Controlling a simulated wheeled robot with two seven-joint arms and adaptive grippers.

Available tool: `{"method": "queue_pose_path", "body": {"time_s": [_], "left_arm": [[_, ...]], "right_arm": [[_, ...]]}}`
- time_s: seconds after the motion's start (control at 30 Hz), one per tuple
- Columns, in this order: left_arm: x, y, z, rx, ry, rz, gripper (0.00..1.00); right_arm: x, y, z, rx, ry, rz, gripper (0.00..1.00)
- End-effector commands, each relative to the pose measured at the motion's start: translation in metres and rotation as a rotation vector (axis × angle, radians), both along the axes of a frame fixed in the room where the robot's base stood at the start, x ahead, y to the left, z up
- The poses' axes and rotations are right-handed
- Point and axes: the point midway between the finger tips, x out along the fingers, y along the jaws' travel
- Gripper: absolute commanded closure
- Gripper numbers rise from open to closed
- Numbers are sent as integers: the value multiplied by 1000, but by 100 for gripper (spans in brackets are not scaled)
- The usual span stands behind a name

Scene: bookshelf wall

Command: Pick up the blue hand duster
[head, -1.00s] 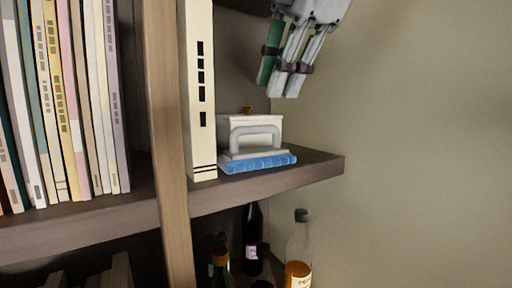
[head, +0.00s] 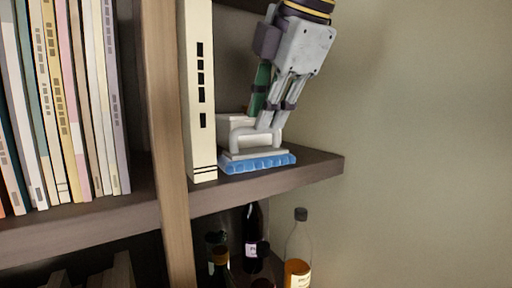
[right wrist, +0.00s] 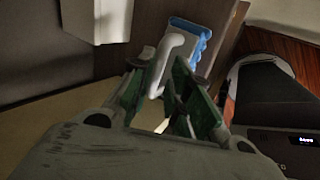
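The blue hand duster (head: 258,163) sits on the shelf beside a tall cream book, with a light grey arched handle on top and a blue base. My right gripper (head: 267,124) points down at it from above, its fingertips at the handle. In the right wrist view, the handle of the duster (right wrist: 190,28) lies between the two fingers of my right gripper (right wrist: 162,62). The fingers are apart; I cannot tell whether either touches the handle. My left gripper is not in view.
The shelf board (head: 320,166) ends just to the right, by a bare wall. Bottles (head: 298,255) stand below; a row of books (head: 75,100) fills the left compartment.

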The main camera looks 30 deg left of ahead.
Motion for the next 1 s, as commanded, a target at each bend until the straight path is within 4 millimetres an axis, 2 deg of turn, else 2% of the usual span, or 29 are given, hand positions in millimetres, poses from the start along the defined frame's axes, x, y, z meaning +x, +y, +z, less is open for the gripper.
{"method": "queue_pose_path", "body": {"time_s": [0.5,1.0], "left_arm": [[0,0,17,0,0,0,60],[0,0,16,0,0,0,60]], "right_arm": [[14,23,-36,-2,-1,0,81],[15,23,-38,0,0,-1,81]]}}
